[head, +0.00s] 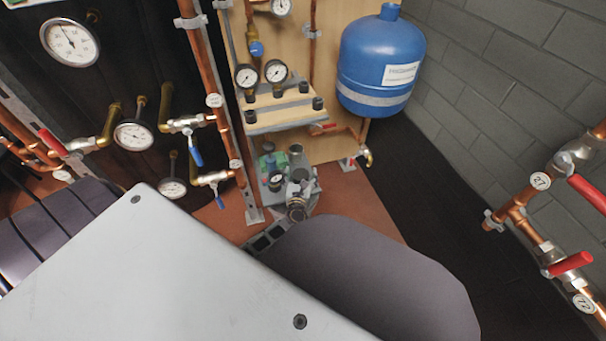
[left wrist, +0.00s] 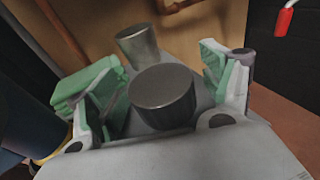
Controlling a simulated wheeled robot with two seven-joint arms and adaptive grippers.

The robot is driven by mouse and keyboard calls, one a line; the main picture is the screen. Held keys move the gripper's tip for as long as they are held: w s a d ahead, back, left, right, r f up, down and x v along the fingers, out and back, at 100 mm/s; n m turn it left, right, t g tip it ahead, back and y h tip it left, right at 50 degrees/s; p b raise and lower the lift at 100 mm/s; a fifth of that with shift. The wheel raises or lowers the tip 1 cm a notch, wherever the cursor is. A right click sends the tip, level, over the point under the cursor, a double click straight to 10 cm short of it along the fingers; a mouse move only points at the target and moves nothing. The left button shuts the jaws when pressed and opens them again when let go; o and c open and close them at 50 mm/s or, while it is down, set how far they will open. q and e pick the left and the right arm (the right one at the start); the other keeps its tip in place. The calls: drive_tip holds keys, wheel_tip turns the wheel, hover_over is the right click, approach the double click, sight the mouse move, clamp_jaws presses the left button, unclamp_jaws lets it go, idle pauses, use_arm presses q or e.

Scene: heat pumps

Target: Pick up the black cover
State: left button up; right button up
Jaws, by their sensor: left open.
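A dark, smooth cylinder with a flat round top, which looks like the black cover (left wrist: 162,92), stands in the middle of the left wrist view. My left gripper (left wrist: 160,88) is open, with one green-padded finger on each side of the cylinder. Gaps show between the fingers and it, and I see no grip on it. In the head view my left gripper (head: 286,180) is low in the middle, in front of the wooden board. There the cover is too small and crowded by the gripper to tell clearly. My right gripper is not in view.
A second, greyer cylinder (left wrist: 137,45) stands behind the dark one. Copper pipes with valves and gauges rise on the left. A wooden shelf (head: 285,108) with gauges (head: 276,71) is above the gripper. A blue tank (head: 381,58) hangs at the right, before a grey wall (head: 490,80).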

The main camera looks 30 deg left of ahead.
use_arm(q)
drive_tip(key=shift+c, duration=0.3)
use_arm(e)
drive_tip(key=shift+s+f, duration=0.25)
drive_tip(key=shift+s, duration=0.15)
use_arm(q)
drive_tip(key=c, duration=1)
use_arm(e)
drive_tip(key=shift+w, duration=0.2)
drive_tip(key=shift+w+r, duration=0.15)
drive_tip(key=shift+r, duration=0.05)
use_arm(q)
drive_tip(key=shift+r, duration=0.1)
drive_tip(key=shift+r+p, duration=1)
drive_tip(key=shift+r, duration=0.45)
wheel_tip(320, 180, up, 8)
drive_tip(key=p, duration=0.5)
wheel_tip(320, 180, up, 5)
drive_tip(key=p, duration=0.3)
hover_over(301, 174)
drive_tip(key=shift+r, duration=0.9)
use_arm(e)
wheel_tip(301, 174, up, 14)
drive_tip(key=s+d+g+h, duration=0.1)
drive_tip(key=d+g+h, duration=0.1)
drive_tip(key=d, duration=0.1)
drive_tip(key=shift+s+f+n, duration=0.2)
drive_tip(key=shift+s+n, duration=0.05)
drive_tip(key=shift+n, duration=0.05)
